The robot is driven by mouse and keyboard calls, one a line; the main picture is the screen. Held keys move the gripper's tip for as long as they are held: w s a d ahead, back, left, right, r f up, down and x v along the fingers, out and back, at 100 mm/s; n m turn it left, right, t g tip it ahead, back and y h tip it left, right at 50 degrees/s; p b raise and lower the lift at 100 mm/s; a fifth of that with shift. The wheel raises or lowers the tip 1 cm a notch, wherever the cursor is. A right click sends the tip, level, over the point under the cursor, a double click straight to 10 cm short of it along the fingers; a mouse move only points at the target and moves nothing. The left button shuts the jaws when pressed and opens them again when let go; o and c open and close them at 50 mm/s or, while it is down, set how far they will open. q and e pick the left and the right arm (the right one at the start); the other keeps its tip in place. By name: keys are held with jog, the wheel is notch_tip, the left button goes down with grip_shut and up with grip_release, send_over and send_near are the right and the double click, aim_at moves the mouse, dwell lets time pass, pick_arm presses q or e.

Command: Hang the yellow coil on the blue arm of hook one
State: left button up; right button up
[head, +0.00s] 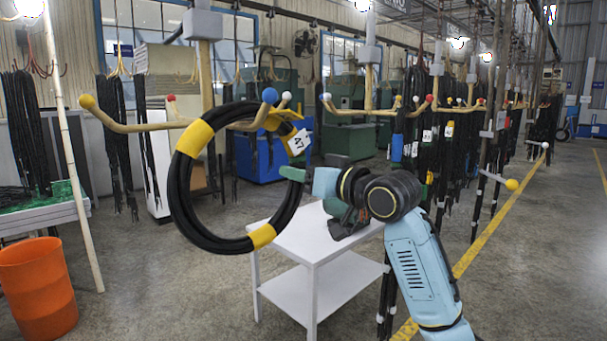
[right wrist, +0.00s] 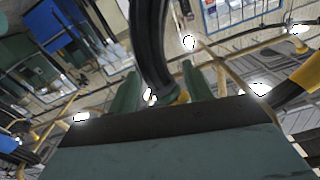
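The yellow coil (head: 184,205) is a ring of black hose with yellow bands and a white tag reading 47. It hangs upright in the air in the head view. My right gripper (head: 293,174) is shut on its right side; in the right wrist view the black hose (right wrist: 150,45) passes between the green fingers (right wrist: 160,88). My left gripper is out of view.
The same hook has a yellow-tipped arm (head: 130,126) reaching left, plus red and white tips. A white table (head: 300,242) stands below, an orange bin (head: 38,290) at left. More hooks with hanging black hoses stand at right. The floor at centre left is clear.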

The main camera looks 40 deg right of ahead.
jog(key=shift+o, duration=0.5)
jog(key=shift+f, duration=0.15)
jog(key=s+d+b, duration=0.1)
jog(key=s+b, duration=0.2)
jog(key=s, duration=1)
jog(key=shift+s+d, duration=0.15)
